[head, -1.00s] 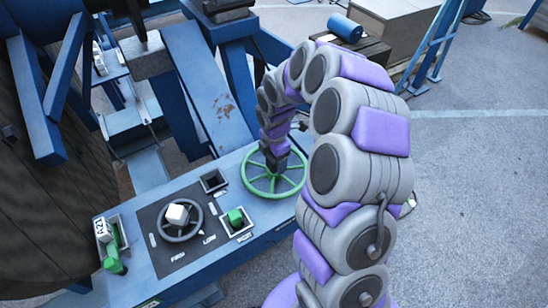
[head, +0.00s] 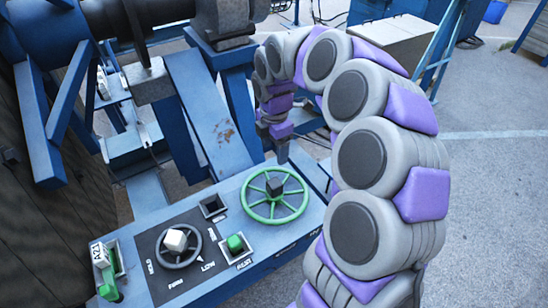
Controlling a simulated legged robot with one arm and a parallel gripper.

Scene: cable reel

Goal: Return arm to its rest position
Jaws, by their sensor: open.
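My arm arches up from the bottom right, and its end hangs down behind the control panel's green handwheel (head: 250,205). My gripper (head: 283,153) is small and dark here; it is open, with nothing seen in it. It is above and slightly right of the handwheel's dark square hub (head: 274,187), apart from it. The finer shape of the fingers is hard to make out.
A large wooden reel (head: 25,215) and blue frame stand left. Open pavement (head: 490,220) lies right.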

